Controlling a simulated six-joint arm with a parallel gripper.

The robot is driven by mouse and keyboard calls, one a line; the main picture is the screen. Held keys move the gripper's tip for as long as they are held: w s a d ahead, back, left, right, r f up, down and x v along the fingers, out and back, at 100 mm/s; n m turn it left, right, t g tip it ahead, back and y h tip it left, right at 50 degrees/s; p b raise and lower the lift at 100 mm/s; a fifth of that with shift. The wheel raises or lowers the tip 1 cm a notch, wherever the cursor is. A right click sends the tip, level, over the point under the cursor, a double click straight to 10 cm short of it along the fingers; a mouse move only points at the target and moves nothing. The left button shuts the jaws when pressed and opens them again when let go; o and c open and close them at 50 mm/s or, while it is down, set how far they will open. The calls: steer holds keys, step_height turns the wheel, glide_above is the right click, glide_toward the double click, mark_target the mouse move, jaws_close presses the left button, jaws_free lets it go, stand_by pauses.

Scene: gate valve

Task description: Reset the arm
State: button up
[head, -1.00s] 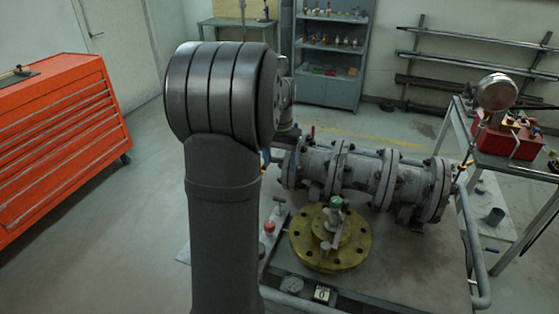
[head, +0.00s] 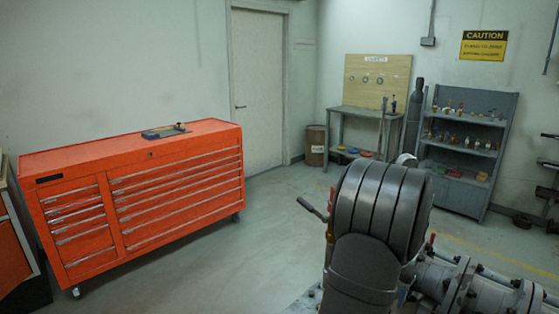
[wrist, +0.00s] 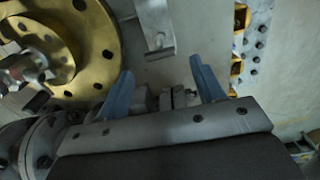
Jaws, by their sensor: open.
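My gripper (wrist: 163,92) shows in the wrist view as two blue fingers, spread apart with nothing between them. In the head view it is hidden behind my own dark arm link. A round brass flange (wrist: 104,28) with bolt holes lies to the upper left of the fingers in the wrist view. A grey metal bracket-like part (wrist: 157,27) lies beyond the fingers. The grey flanged pipe assembly (head: 482,283) is at the lower right of the head view, partly cut off and partly behind my arm. It also shows at the wrist view's lower left (wrist: 47,142).
A red tool cabinet (head: 170,185) stands at the left. A workbench (head: 365,112) with a board and a grey shelf unit (head: 470,135) of small parts stand at the back. A rusty drum (head: 316,145) is near the door (head: 257,90). The floor between is clear.

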step_height(320, 180, down, 8)
steer(key=shift+f, duration=0.1)
stand_by(0.4)
